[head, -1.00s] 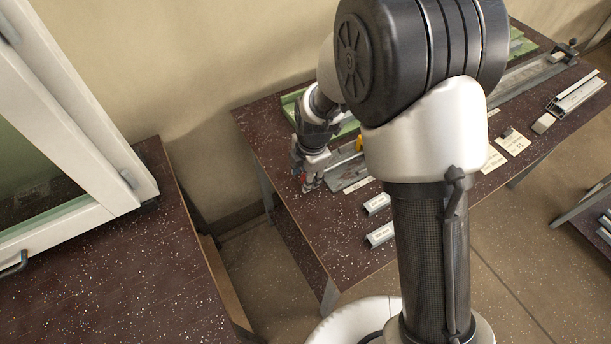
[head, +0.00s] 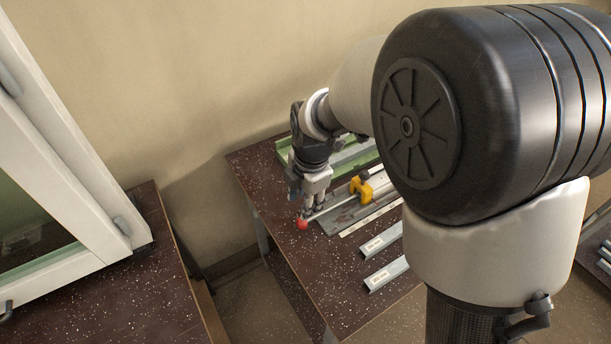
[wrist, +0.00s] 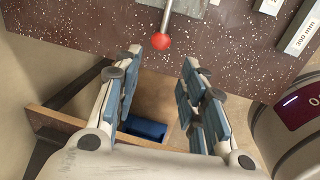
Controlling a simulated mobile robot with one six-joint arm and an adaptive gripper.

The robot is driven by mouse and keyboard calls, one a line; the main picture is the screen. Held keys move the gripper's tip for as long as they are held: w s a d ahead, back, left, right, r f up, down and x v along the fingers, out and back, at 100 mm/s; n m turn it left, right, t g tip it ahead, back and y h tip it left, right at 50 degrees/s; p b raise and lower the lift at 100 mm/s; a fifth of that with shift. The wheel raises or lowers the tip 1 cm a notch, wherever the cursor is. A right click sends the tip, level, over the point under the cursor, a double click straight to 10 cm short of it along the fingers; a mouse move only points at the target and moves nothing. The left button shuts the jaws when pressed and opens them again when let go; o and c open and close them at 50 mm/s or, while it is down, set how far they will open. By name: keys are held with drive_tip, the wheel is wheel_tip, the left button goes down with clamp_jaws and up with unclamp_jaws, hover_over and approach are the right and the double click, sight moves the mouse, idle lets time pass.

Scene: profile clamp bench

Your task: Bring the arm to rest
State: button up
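My gripper (head: 308,204) hangs over the left end of the speckled dark bench (head: 285,242), seen small in the head view. In the wrist view, my gripper (wrist: 162,62) has its blue-padded fingers spread wide, with nothing between them. A red ball knob (wrist: 160,41) on a thin metal rod lies just beyond the fingertips and looks clear of them. The knob also shows in the head view (head: 302,224), just below the fingers. My arm's large black joint hides the right part of the bench.
A clamp with a yellow part (head: 361,188) stands on the bench. Two labelled profile pieces, one nearer (head: 387,273) and one behind (head: 382,239), lie in front. A white-framed window unit (head: 75,150) stands at left. A blue bin-like object (wrist: 143,128) shows below the bench edge.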

drive_tip(key=s+d+r+m+t, duration=0.1)
drive_tip(key=s+d+r+m, duration=0.3)
drive_tip(key=d+r+m, duration=0.3)
drive_tip(key=s+d+r+m+t, duration=0.1)
drive_tip(key=s+d+r+m, duration=0.3)
drive_tip(key=s+m, duration=0.5)
drive_tip(key=s+d+r+m+t+h, duration=0.1)
drive_tip(key=s+d+r+m, duration=0.3)
drive_tip(key=s+m, duration=0.4)
drive_tip(key=shift+s+d+m, duration=0.4)
drive_tip(key=shift+d, duration=0.3)
drive_tip(key=shift+o, duration=0.4)
